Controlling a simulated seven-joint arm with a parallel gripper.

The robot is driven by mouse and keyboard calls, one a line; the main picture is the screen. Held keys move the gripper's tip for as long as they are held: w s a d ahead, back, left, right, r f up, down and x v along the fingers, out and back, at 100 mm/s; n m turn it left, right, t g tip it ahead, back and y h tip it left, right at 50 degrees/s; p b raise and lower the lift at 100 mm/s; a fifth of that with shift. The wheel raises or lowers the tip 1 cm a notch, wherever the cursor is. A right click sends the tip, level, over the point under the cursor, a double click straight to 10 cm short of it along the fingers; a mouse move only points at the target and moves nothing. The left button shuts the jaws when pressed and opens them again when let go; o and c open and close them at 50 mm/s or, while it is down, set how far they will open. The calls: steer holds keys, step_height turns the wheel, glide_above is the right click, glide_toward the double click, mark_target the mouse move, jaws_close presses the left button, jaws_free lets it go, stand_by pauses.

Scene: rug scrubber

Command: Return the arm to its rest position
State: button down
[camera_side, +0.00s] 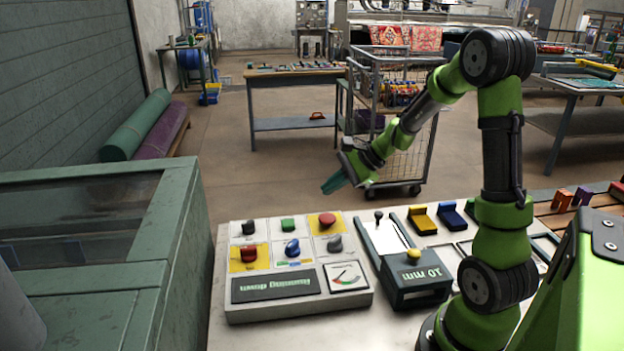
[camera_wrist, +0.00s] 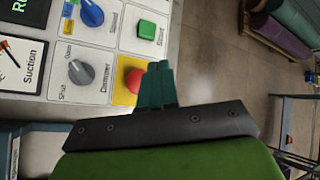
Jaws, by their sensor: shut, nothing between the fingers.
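My gripper (camera_side: 335,183) hangs at the end of my green arm, in the air above and behind the control panel. Its teal fingers are together, with nothing between them. In the wrist view my gripper (camera_wrist: 160,72) points past a red button on a yellow square, with the fingertips overlapping the button's right edge in the picture. The control panel (camera_side: 296,306) lies flat on the bench and carries several knobs and buttons. The red button (camera_side: 327,219) stands at its back right corner. The side view shows a clear gap between the fingers and the panel.
A dark grey block (camera_side: 415,285) with a yellow knob sits right of the panel. Yellow (camera_side: 422,219) and blue (camera_side: 451,217) pieces stand behind it. A green cabinet (camera_side: 150,290) is at the left. A wire cart (camera_side: 410,150) stands on the floor behind my arm.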

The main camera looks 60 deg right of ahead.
steer(key=shift+s+f, duration=0.1)
stand_by(0.3)
steer(key=s+a+r+n+h, duration=0.1)
steer(key=s+a+r+n, duration=0.4)
steer(key=s+a+n, duration=0.2)
steer(key=s+a+r+n+g+h, duration=0.1)
steer(key=s+a+r+n, duration=0.5)
steer(key=s+a+n, duration=0.2)
steer(key=a+n, duration=0.2)
steer(key=a, duration=0.2)
steer(key=shift+n, duration=0.3)
